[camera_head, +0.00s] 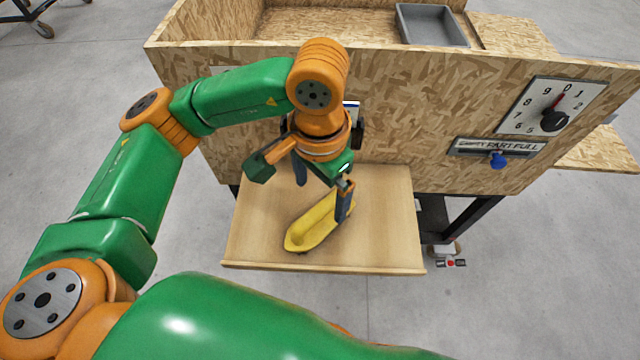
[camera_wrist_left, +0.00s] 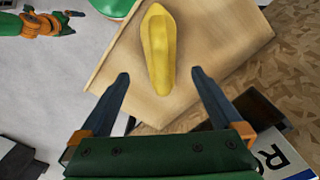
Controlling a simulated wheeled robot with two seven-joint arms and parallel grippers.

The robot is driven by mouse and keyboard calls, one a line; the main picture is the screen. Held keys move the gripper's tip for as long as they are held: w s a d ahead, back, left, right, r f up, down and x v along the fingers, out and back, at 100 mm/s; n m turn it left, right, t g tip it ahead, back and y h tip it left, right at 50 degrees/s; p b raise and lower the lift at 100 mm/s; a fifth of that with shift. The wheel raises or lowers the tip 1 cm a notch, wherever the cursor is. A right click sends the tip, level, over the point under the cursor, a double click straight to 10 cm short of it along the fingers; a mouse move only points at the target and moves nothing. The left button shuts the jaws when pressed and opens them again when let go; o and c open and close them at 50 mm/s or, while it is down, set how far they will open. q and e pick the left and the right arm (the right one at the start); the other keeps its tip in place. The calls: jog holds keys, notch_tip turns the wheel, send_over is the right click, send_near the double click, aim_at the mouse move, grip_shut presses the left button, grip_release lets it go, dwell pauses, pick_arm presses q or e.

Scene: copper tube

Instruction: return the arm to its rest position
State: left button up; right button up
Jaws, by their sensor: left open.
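My left arm reaches in from the left in the head view. Its gripper (camera_head: 322,192) is open above the small wooden shelf (camera_head: 255,225) at the front of the chipboard box. A yellow boat-shaped scoop or tray (camera_head: 318,224) lies on this shelf, partly behind one finger. In the left wrist view the two fingers of the left gripper (camera_wrist_left: 160,76) stand wide apart with nothing held. The yellow piece (camera_wrist_left: 158,45) lies beyond them on the board. An orange and green arm (camera_wrist_left: 42,24), seemingly my right, shows small at the upper left; its jaws are unclear.
The chipboard box (camera_head: 420,110) stands behind the shelf. Its front carries a numbered dial (camera_head: 553,118) and an EMPTY/PART/FULL plate with a blue knob (camera_head: 498,160). A grey tray (camera_head: 430,25) sits on top. Open floor (camera_head: 530,290) lies at the front right.

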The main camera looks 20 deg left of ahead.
pick_arm(q)
notch_tip(320, 180, up, 2)
jog(key=shift+r, duration=0.15)
dwell(0.3)
